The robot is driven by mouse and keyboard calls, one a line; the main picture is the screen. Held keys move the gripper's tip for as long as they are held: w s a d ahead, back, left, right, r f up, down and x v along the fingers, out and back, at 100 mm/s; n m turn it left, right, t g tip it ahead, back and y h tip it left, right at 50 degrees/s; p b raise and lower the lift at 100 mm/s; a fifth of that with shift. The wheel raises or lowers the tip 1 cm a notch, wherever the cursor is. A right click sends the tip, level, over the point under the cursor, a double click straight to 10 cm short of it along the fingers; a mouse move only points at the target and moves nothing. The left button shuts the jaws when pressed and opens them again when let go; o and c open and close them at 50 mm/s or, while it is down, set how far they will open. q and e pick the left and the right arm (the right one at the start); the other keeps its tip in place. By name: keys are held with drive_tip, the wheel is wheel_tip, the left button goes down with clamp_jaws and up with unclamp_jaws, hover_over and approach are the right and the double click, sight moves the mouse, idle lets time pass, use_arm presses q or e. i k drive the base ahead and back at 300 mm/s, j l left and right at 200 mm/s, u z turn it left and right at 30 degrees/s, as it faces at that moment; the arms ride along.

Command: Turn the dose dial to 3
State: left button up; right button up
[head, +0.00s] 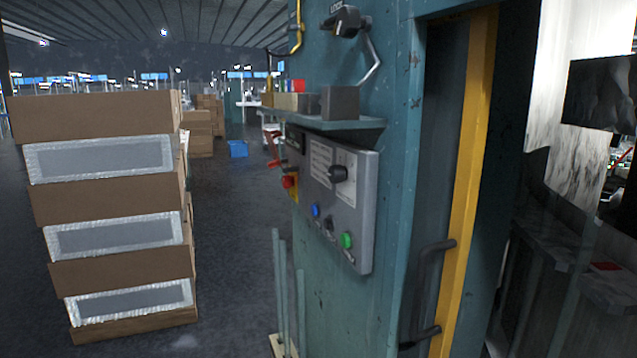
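A grey control panel (357,212) is fixed to the side of a teal machine cabinet. A black round dial (338,173) sits at its upper middle, beside a white label (320,160) with print too small to read. I cannot tell which number the dial points to. Below are a blue button (316,210), a small dark switch (328,227) and a green button (347,240). A red knob (288,182) on yellow is at the panel's left edge. Neither of my grippers is in view.
A shelf (365,125) holding small blocks juts out above the panel. A door handle (428,290) sticks out at the lower right of it. A tall stack of cardboard boxes (110,195) stands at left. Glass tubes (281,290) stand upright below the panel. Floor between is clear.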

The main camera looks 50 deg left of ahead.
sight(336, 174)
drive_tip(key=u, duration=1.65)
